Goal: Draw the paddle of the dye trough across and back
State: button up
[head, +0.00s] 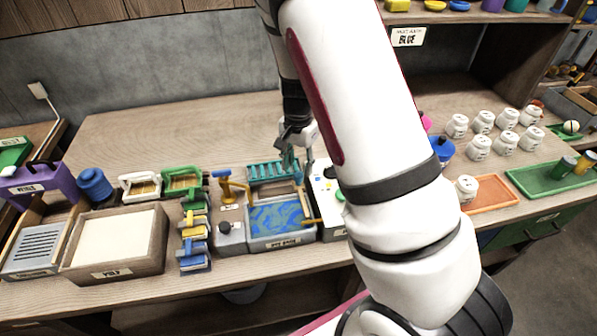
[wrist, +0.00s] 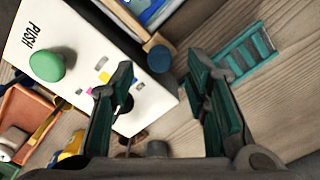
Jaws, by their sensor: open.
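The dye trough (head: 283,241) is a grey tray of swirled blue liquid on the bench in the head view. A wooden bar, seemingly the paddle (head: 307,205), lies along its right side. In the wrist view a wooden bar (wrist: 155,41) ends in a round dark blue knob (wrist: 159,58), and a corner of blue liquid shows at the top. My gripper (head: 300,160) is above the trough's back right corner, beside the white box. In the wrist view my gripper (wrist: 160,78) is open and empty, with the knob just beyond and between its fingertips. Contact cannot be told.
A white box (wrist: 95,60) marked PUSH, with a green button (wrist: 46,66), stands close beside the trough. A teal slatted rack (head: 272,172) is behind it. A yellow-handled press (head: 232,187) stands left. Bare bench lies behind.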

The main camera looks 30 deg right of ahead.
aim_at(298, 174)
jog(key=shift+f, duration=1.75)
grip_shut()
